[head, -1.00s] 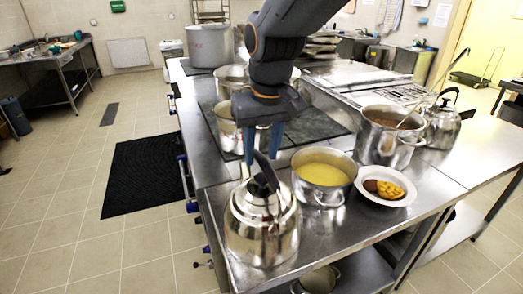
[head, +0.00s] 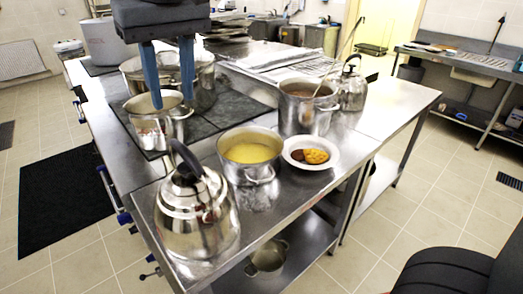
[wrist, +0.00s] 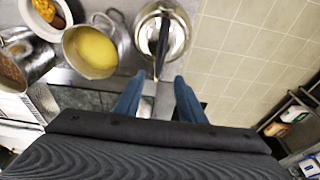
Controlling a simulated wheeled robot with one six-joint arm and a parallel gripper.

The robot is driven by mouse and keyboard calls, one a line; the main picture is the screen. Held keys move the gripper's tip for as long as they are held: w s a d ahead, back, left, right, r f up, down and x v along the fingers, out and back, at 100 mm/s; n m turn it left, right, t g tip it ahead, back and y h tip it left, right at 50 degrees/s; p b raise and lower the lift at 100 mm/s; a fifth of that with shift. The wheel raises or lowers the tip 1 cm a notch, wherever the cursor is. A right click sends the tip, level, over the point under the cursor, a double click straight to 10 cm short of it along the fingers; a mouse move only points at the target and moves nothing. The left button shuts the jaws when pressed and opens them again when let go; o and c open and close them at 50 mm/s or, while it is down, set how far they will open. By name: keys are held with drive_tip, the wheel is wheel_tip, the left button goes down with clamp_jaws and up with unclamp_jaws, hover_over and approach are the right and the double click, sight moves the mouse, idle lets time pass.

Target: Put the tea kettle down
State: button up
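The shiny steel tea kettle (head: 196,222) with a black handle stands upright on the steel counter (head: 262,206), near its front left corner. In the wrist view the kettle (wrist: 176,40) is ahead of the fingers, with its dark handle seen from above. My gripper (head: 172,97) is open and empty, its two blue fingers spread, above and behind the kettle and apart from it. The fingertips also show in the wrist view (wrist: 154,82), with nothing between them. A second kettle (head: 353,90) stands farther back on the counter.
A pot of yellow soup (head: 251,156) stands just right of the kettle. A plate of food (head: 322,163) and a tall stockpot with a ladle (head: 305,113) are beyond it. More pots (head: 160,130) stand on the dark cooktop. A black chair (head: 440,272) is at lower right.

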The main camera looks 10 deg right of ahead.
drive_tip(key=w+d+f+m, duration=0.2)
drive_tip(key=d+f+m, duration=0.1)
drive_tip(key=d+f, duration=1)
drive_tip(key=s+d+f+m, duration=0.1)
drive_tip(key=s+d+f, duration=0.2)
drive_tip(key=d+f, duration=0.3)
drive_tip(key=s+d+f+m+h, duration=0.1)
drive_tip(key=s+d+f+m, duration=0.1)
drive_tip(key=d+f, duration=0.5)
drive_tip(key=shift+s+d+f+g, duration=0.3)
drive_tip(key=shift+s+d, duration=0.3)
drive_tip(key=shift+s, duration=0.3)
drive_tip(key=shift+f+b, duration=0.3)
drive_tip(key=shift+b, duration=0.2)
drive_tip(key=shift+c, duration=0.7)
drive_tip(key=shift+a+r, duration=0.1)
drive_tip(key=shift+a, duration=0.05)
